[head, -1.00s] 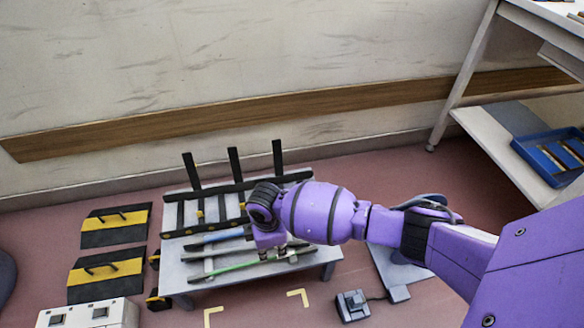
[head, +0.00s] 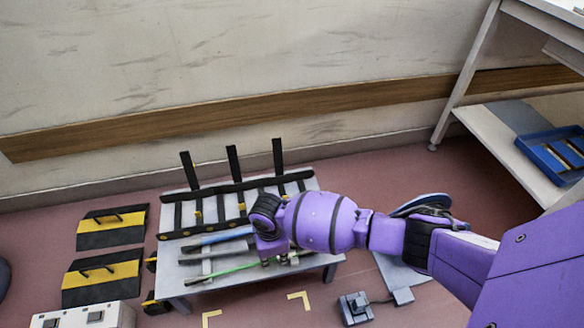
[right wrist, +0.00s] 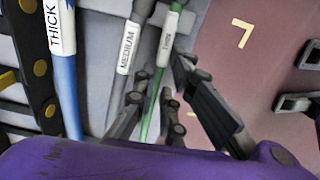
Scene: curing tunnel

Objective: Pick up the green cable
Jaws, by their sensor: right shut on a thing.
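The green cable (head: 232,270) lies along the front of the low grey table (head: 215,290) in the head view, its right part partly hidden by my right gripper (head: 274,258). In the right wrist view the green cable (right wrist: 150,108) runs between the fingers of my right gripper (right wrist: 163,82), which is shut on it. A white label (right wrist: 169,35) sits on the cable beyond the fingertips; its print is too small to read surely. I cannot tell whether the cable is clear of the tabletop. My left gripper is not in view.
A grey cable (right wrist: 128,55) marked MEDIUM and a blue cable (right wrist: 66,85) marked THICK lie beside it. A black rack (head: 232,190) with uprights stands behind. Yellow-black plates (head: 102,275) lie at left. A shelf with a blue tray (head: 550,155) stands at right.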

